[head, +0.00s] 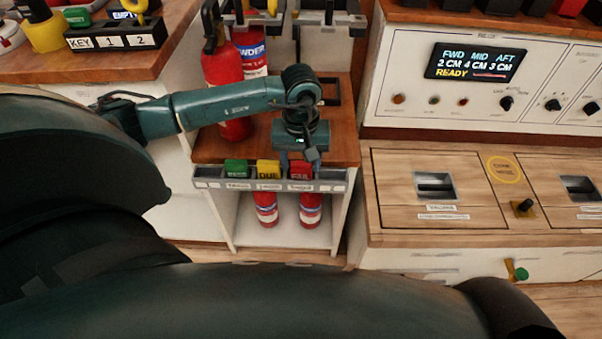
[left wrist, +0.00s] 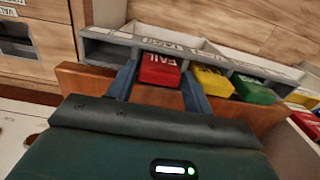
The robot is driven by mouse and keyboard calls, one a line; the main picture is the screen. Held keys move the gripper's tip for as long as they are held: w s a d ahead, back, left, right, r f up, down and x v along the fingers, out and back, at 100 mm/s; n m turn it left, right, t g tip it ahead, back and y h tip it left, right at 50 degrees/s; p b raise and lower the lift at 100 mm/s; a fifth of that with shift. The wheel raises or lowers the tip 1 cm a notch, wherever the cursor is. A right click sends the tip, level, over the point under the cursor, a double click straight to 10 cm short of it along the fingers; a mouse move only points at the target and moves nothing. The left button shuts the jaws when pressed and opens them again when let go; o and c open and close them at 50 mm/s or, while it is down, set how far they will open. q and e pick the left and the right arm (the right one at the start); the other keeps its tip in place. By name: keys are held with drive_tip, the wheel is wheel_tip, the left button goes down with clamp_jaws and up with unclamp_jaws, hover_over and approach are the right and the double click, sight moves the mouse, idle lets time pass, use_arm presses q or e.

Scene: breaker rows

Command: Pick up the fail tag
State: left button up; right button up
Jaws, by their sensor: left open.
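My right gripper is not in view.
Red extinguishers stand on the shelf (head: 224,80) behind my left arm and below the rack (head: 266,208). A wooden counter with hatches (head: 435,187) and a control panel (head: 480,85) are to the right. The yellow tag (left wrist: 212,80) sits close beside one finger.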

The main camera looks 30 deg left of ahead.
use_arm(q)
drive_tip(key=shift+f, duration=0.95)
drive_tip(key=c, duration=0.6)
drive_tip(key=shift+r, duration=0.15)
